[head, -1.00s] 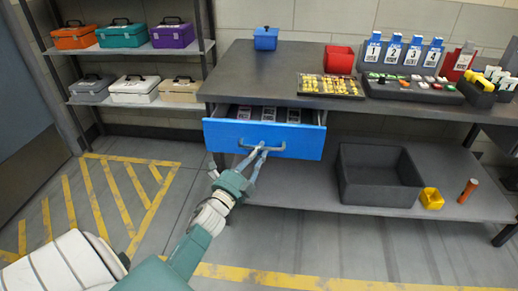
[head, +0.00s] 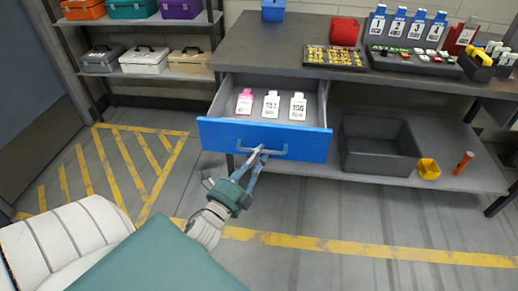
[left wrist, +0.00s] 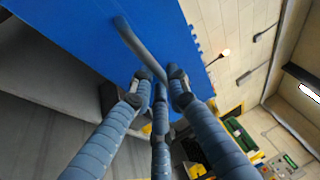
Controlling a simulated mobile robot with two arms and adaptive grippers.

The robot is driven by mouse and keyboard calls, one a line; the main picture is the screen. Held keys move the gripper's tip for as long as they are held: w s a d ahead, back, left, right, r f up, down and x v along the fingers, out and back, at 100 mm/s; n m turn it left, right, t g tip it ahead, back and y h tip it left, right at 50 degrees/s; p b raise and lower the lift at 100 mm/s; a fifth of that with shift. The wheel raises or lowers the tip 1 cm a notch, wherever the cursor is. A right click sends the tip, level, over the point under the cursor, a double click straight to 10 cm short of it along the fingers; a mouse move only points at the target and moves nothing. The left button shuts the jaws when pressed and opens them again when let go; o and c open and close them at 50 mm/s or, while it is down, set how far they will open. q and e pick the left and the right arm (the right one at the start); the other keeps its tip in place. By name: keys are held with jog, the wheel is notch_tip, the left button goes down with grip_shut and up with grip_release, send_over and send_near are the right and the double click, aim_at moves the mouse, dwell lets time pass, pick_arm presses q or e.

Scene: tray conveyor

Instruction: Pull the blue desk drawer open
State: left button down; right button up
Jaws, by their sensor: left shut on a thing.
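The blue desk drawer (head: 219,134) stands pulled well out from under the dark desk (head: 296,62). Its grey bar handle (head: 277,153) is on the front. My left gripper (head: 261,151) is shut on the handle, in front of the drawer. The left wrist view shows the fingers (left wrist: 162,82) around the handle (left wrist: 135,45) against the blue front (left wrist: 70,30). Inside the drawer lie a pink tag (head: 244,102) and two white tags (head: 271,104) (head: 298,106) with printed numbers. My right gripper is not in view.
A dark grey bin (head: 380,158), a yellow cup (head: 428,169) and an orange cylinder (head: 463,162) are on the lower shelf. Toolboxes (head: 145,60) stand on a rack at the left. The floor before the drawer is clear, with yellow markings.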

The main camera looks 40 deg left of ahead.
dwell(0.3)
pick_arm(q)
jog(key=c, duration=1.7)
grip_release()
jog(key=shift+o, duration=0.2)
jog(key=shift+s, duration=0.1)
jog(key=v, duration=1.2)
jog(key=shift+f, duration=0.1)
